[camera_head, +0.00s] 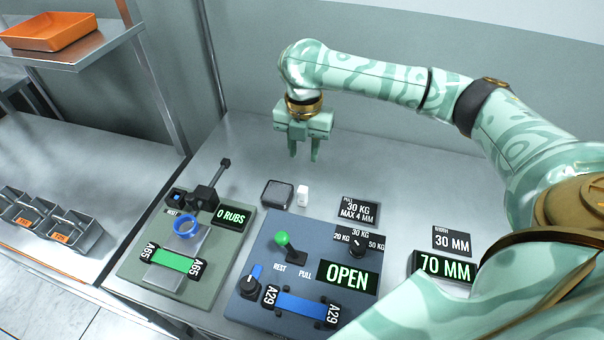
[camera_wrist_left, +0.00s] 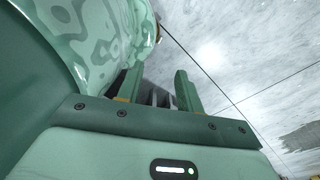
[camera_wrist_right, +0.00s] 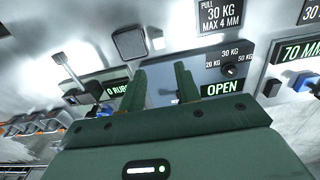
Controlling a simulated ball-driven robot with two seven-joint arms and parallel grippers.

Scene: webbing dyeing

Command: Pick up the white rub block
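The white rub block (camera_head: 302,195) stands on the grey table just right of a dark square pad (camera_head: 277,194). In the right wrist view the white block (camera_wrist_right: 157,40) shows near the top, beside the pad (camera_wrist_right: 130,42). My right gripper (camera_head: 303,157) is open and empty, fingers pointing down, above and behind the block. In the right wrist view its two fingers (camera_wrist_right: 160,82) stand apart with nothing between them. My left gripper is outside the head view. In the left wrist view its fingers (camera_wrist_left: 159,88) are apart and empty, beside a green arm link of mine.
A green-grey rubbing station (camera_head: 137,261) with a blue ring (camera_head: 188,228) and a green strap stands left. A blue-grey pull station (camera_head: 259,254) with a green-knobbed lever (camera_head: 283,240) stands in front. Metal bins (camera_head: 65,229) and an orange tray (camera_head: 48,32) are left. The table behind is clear.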

